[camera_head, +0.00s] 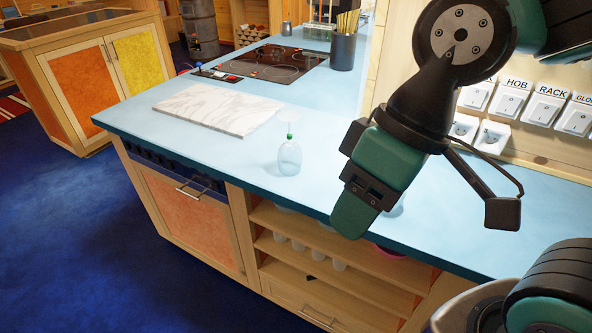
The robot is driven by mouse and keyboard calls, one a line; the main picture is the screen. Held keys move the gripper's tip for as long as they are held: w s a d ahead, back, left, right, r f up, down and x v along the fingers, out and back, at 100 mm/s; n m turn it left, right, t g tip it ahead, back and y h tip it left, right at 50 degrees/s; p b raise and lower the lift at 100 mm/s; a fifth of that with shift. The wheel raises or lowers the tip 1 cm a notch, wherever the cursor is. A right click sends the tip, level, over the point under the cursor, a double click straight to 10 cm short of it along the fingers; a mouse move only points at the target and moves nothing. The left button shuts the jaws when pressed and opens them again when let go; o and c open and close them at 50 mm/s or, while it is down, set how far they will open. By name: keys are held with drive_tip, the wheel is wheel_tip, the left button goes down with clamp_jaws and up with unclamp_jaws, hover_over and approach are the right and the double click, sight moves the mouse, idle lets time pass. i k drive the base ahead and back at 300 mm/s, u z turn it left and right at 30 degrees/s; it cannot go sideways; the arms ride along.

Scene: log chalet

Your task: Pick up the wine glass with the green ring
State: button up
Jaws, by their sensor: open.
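A clear glass with a green ring (289,158) stands on the blue countertop (240,166), left of the picture's middle. Its rounded bowl is at the bottom and the green ring is above it, so it appears to stand upside down; the foot above is too faint to make out well. My gripper (354,212) hangs to the right of the glass, over the counter's front edge, apart from it and empty. Its jaws are open, though the gap between them is hard to see from here. Another clear object (396,207) is partly hidden behind my gripper.
A white marble board (215,108) lies left of the glass, with a black hob (262,65) and dark utensil pot (343,50) behind. Labelled switches (545,104) line the right wall. Shelves with glasses (318,254) are below. Counter around the glass is clear.

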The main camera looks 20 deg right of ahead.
sight(290, 155)
drive_tip(key=k, duration=0.15)
drive_tip(key=u, duration=0.8)
drive_tip(key=i, duration=0.9)
drive_tip(key=z, duration=1.1)
